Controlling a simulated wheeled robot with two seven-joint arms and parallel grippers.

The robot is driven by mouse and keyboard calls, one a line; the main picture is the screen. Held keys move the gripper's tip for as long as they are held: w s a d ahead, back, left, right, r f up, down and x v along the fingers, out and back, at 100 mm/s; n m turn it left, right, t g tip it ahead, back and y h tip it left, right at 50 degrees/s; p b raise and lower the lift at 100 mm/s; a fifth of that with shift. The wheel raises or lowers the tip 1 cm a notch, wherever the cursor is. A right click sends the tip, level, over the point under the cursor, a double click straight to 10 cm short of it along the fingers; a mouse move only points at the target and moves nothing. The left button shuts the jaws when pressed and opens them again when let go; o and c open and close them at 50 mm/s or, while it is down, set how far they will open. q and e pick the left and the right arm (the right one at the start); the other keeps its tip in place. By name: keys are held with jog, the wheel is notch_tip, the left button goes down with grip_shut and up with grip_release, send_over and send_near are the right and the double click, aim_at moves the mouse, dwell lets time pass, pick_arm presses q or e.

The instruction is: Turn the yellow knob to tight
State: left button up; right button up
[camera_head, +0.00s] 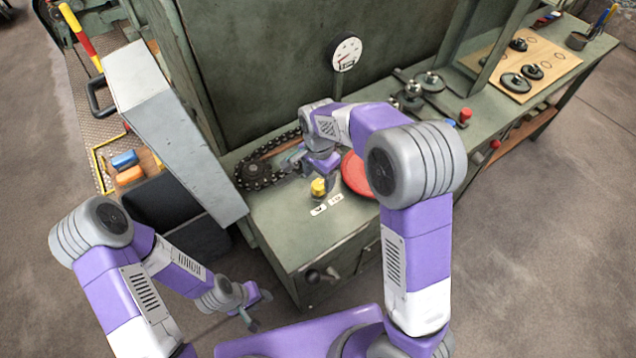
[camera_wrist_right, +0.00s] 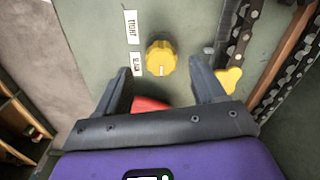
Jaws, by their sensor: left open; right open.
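The yellow knob (camera_head: 318,187) sits on the green bench top, close to two small white labels (camera_head: 326,205). In the right wrist view the ribbed yellow knob (camera_wrist_right: 161,56) has a pale mark at its lower edge. The label reading TIGHT (camera_wrist_right: 131,27) is up and left of it, and a second label (camera_wrist_right: 137,64), apparently SLACK, is just left of it. My right gripper (camera_head: 320,174) is open over the knob, its fingertips (camera_wrist_right: 160,68) to either side with gaps. My left gripper (camera_head: 256,306) is open and empty, low in front of the bench.
A chain on a sprocket (camera_head: 255,174) lies left of the knob. A red disc (camera_head: 357,176) is right of it. A small yellow piece (camera_wrist_right: 231,79) is beside the right finger. A gauge (camera_head: 345,53) stands behind. A grey slanted panel (camera_head: 165,115) rises at left.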

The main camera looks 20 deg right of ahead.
aim_at(319, 184)
jog(key=shift+w+f+b, duration=0.1)
jog(key=shift+f+b, duration=0.35)
jog(key=shift+f, duration=1.55)
jog(key=c, duration=1.1)
jog(key=shift+o, duration=0.2)
